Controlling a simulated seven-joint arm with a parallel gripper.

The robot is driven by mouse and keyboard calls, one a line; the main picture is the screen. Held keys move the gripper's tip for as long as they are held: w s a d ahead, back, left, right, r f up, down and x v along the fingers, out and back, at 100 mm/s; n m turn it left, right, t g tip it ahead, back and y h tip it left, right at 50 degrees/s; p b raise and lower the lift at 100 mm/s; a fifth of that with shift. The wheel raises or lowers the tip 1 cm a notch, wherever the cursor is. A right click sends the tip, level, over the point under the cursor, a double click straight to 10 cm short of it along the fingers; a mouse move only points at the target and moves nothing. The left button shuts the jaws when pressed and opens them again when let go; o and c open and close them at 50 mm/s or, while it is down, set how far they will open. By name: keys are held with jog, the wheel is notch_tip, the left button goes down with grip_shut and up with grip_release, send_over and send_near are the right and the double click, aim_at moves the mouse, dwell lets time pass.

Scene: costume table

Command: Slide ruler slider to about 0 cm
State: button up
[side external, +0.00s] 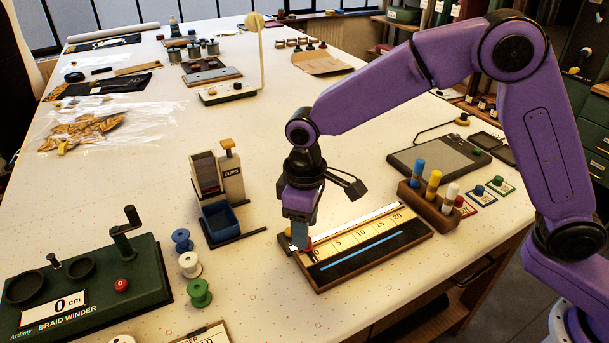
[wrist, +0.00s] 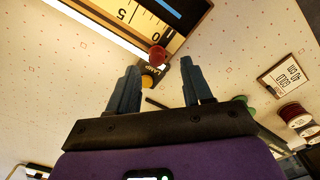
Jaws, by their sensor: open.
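The ruler (side external: 376,258) is a dark wooden board with a pale scale marked 0 to 20 and a blue stripe. Its red slider knob (side external: 307,245) is at the 0 end, close to the 0 mark. My gripper (side external: 301,240) is right over that end and partly hides the slider. In the wrist view my gripper (wrist: 160,88) is open, with nothing between its fingers. There the red knob (wrist: 157,54) lies beyond the fingertips, beside the ruler's end (wrist: 178,42). A yellow-orange knob (wrist: 147,80) shows between the fingers, further back.
A clips dispenser (side external: 218,190) and thread spools (side external: 190,264) stand left of the ruler. The green braid winder (side external: 90,285) is at the front left. A wooden rack of coloured markers (side external: 430,205) stands close behind the ruler's right end.

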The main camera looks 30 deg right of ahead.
notch_tip(320, 180, up, 14)
jog(key=shift+r, duration=0.15)
dwell(0.7)
jog(key=s+d+f+n, duration=0.1)
jog(key=s+d+f, duration=0.3)
jog(key=s+d, duration=0.8)
jog(key=s+d+f+n, duration=0.2)
jog(key=s+d+f, duration=0.2)
jog(key=s+d, duration=0.9)
jog(key=shift+s+f+n, duration=0.25)
jog(key=shift+f+n, duration=0.05)
